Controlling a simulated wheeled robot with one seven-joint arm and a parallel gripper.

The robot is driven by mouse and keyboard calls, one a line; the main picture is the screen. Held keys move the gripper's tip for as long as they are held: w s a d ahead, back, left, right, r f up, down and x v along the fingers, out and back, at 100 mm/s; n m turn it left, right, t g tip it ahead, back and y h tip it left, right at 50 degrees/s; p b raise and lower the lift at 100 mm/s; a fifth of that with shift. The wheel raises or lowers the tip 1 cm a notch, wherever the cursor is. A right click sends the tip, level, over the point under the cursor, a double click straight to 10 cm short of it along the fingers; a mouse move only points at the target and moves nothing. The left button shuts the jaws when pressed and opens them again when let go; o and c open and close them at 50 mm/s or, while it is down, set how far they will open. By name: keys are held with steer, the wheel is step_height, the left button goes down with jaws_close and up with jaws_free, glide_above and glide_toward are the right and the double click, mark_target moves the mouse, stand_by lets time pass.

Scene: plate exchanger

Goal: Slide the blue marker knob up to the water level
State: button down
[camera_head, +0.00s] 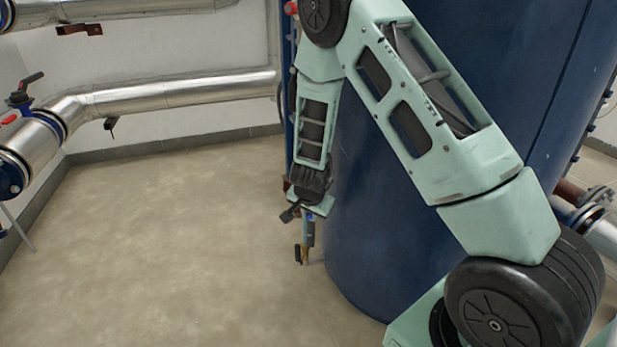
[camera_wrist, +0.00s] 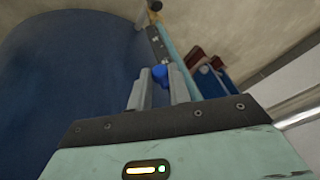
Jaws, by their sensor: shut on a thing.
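The blue marker knob (camera_wrist: 160,75) sits between the fingertips of my gripper (camera_wrist: 162,84) in the wrist view. My gripper is shut on it. Behind the knob runs the level gauge, a narrow strip with a light-blue edge (camera_wrist: 176,62) and a grey plate with marks (camera_wrist: 157,44). The water level cannot be made out in either view. In the head view my gripper (camera_head: 292,212) is beside the large blue tank, just above the gauge's lower end (camera_head: 309,232).
The blue tank (camera_head: 365,220) stands right beside my gripper. A brass fitting (camera_head: 305,255) is at the gauge's bottom. Silver pipes (camera_head: 180,92) and a valve (camera_head: 25,95) run along the left and back walls. The floor (camera_head: 150,240) on the left is clear.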

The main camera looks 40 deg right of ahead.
steer(key=shift+r+p, duration=0.3)
steer(key=shift+r, duration=0.2)
steer(key=shift+r+p, duration=2.9)
steer(key=shift+p, duration=0.15)
steer(key=shift+r+p, duration=0.45)
steer(key=c, duration=1.2)
jaws_free()
steer(key=shift+f, duration=0.1)
